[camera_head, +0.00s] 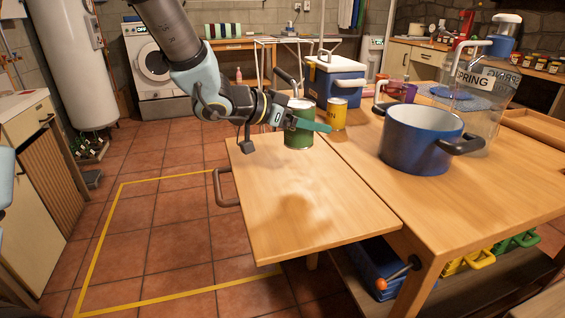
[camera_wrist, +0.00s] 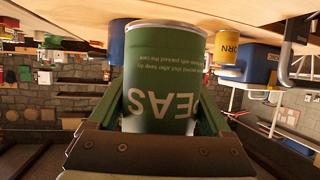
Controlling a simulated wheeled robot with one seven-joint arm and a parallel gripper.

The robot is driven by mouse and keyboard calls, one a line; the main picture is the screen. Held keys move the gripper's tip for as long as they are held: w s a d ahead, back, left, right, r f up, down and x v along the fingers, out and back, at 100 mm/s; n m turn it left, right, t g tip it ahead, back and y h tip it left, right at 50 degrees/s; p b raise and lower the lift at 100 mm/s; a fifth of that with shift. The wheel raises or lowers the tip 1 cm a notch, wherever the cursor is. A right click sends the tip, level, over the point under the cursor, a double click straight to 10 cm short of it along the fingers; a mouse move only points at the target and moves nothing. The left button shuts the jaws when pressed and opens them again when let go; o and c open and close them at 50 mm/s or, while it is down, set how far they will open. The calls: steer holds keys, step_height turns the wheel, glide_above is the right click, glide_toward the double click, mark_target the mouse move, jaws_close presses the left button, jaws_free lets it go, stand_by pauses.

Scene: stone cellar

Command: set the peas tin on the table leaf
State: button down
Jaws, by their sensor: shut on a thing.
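The peas tin (camera_head: 298,139) is a green can with a metal rim. It is upright in the grip of my gripper (camera_head: 306,124), over the far part of the table leaf (camera_head: 285,205). In the wrist view the picture is upside down, and the tin (camera_wrist: 165,85), lettered "PEAS", sits between my two green fingers. Its base is at or close to the wooden surface; I cannot tell whether it touches. My fingers hide part of the tin's sides.
A yellow corn tin (camera_head: 337,114) and a blue cooler (camera_head: 333,80) stand just beyond. A large blue pot (camera_head: 414,140) stands on the main table (camera_head: 480,190) at the right. The near and middle leaf is clear. A handle (camera_head: 226,188) juts from its left edge.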

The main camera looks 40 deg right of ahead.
step_height(320, 180, down, 9)
steer(key=shift+r+b, duration=0.1)
steer(key=shift+b, duration=0.25)
steer(key=shift+f, duration=0.2)
